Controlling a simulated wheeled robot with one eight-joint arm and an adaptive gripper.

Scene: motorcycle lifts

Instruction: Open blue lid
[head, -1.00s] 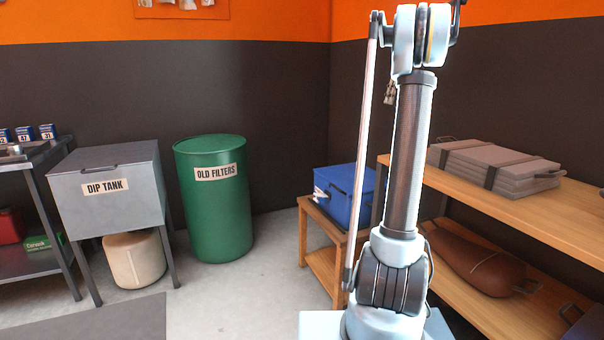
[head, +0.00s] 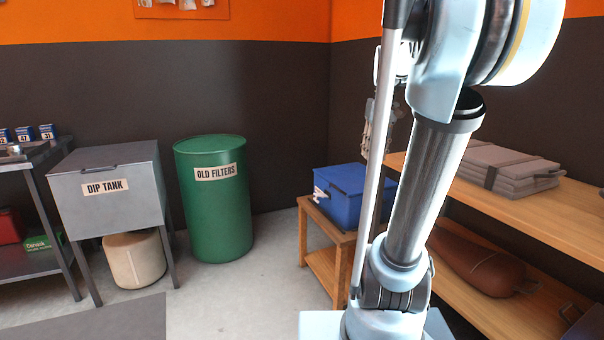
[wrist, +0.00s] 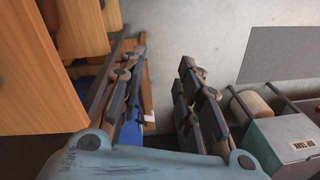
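A blue box with a blue lid (head: 352,178) stands on a low wooden stand (head: 326,238) at the middle right of the head view. The lid looks shut, and a small pale patch shows at the box's left side. My arm covers the box's right part. In the wrist view, a strip of the blue box (wrist: 130,134) shows behind the left finger.
A wooden shelf (head: 540,215) with grey mats and a brown punching-bag-like object stands at the right. A green drum (head: 214,215) and a grey dip tank (head: 105,195) stand left of the stand. Open floor (head: 270,280) lies between the drum and the stand.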

